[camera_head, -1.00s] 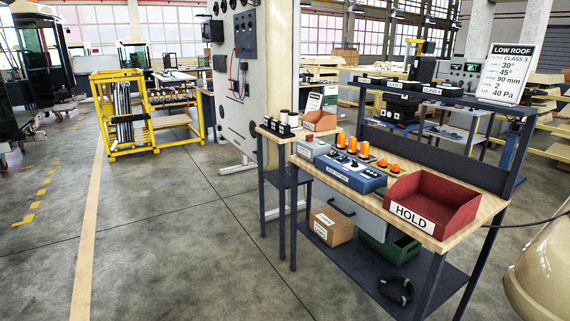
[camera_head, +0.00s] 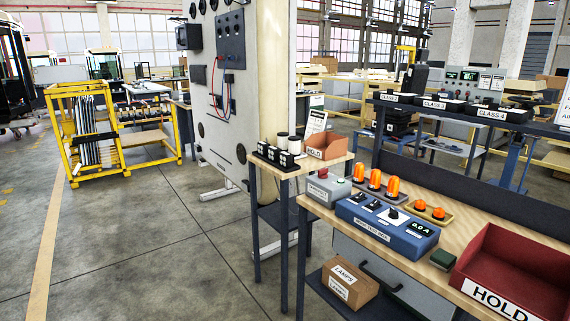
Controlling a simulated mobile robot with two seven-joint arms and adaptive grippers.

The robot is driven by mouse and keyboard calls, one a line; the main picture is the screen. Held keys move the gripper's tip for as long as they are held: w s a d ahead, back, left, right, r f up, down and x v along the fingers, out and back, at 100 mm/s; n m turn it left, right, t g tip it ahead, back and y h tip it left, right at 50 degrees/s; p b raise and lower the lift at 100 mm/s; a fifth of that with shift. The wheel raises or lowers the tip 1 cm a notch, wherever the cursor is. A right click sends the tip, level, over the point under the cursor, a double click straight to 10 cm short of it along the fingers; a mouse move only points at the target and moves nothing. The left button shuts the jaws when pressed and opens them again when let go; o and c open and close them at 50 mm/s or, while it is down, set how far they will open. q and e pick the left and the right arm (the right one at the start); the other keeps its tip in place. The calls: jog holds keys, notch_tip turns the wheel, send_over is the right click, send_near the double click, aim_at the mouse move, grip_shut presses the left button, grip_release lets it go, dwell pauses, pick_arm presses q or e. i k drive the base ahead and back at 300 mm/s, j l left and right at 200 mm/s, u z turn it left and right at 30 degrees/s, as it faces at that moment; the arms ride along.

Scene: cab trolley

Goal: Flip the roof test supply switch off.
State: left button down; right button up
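A blue test box (camera_head: 386,228) sits on the wooden-topped trolley bench, with a label on its front that I cannot read for certain. Its top carries several dark switches (camera_head: 372,205), a round white-marked knob (camera_head: 393,213) and a small display (camera_head: 420,228) that seems to read 0.0 A. Which switch is the roof test supply, and its position, is too small to tell. Neither of my grippers is in view.
Orange beacons (camera_head: 392,187) stand behind the blue box. A red HOLD bin (camera_head: 515,270) is at the bench's right. A small side table (camera_head: 285,168) with dark blocks and another HOLD bin adjoins on the left. The floor (camera_head: 150,250) to the left is clear.

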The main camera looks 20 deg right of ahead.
aim_at(322, 173)
jog(key=i+z, duration=0.15)
jog(key=i, duration=0.3)
jog(key=i+j+z, duration=0.2)
jog(key=i, duration=0.25)
jog(key=i+j+z, duration=0.15)
jog(key=i, duration=0.3)
jog(key=i+j+z, duration=0.2)
jog(key=i+z, duration=0.3)
jog(key=i+j+z, duration=0.25)
jog(key=z, duration=0.2)
jog(key=i+j+z, duration=0.2)
jog(key=j, duration=0.15)
jog(key=i+j+z, duration=0.25)
jog(key=j, duration=0.15)
jog(key=k+l, duration=0.05)
jog(key=k, duration=0.05)
